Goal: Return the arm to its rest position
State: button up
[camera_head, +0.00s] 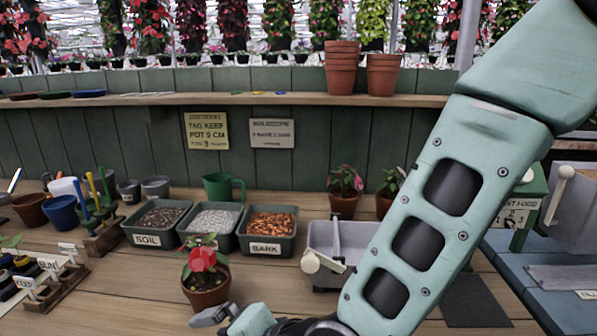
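My arm (427,210) crosses the right half of the head view, from the top right down to the bottom middle. My gripper (213,316) is at the bottom edge, partly cut off by the frame. A grey finger shows just in front of a potted plant with a red flower (205,270). The gap between the fingers is not clear, so I cannot tell whether the gripper is open or shut. Nothing held shows in the visible part. The pot stands upright on the wooden bench (110,300).
Bins of soil (157,218), white grains and bark (268,230) stand behind the flower pot. A grey tray (340,240) is partly behind my arm. Labelled racks (55,280) and cups are at left. Terracotta pots (342,70) stand on the back shelf. A blue surface lies at right.

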jog(key=s+d+r+n+g+h+p, duration=0.1)
jog(key=d+n, duration=0.5)
jog(key=d, duration=0.6)
jog(key=s+d+r+n+g+h+p, duration=0.1)
jog(key=s+d+r+n+g+h, duration=0.2)
jog(key=s+d+r+n+h, duration=0.3)
jog(key=d+n+h, duration=0.1)
jog(key=d+h, duration=0.1)
jog(key=d, duration=0.3)
jog(key=shift+s+d+r+g, duration=0.15)
jog(key=shift+s+d+g, duration=0.15)
jog(key=shift+s+d, duration=0.1)
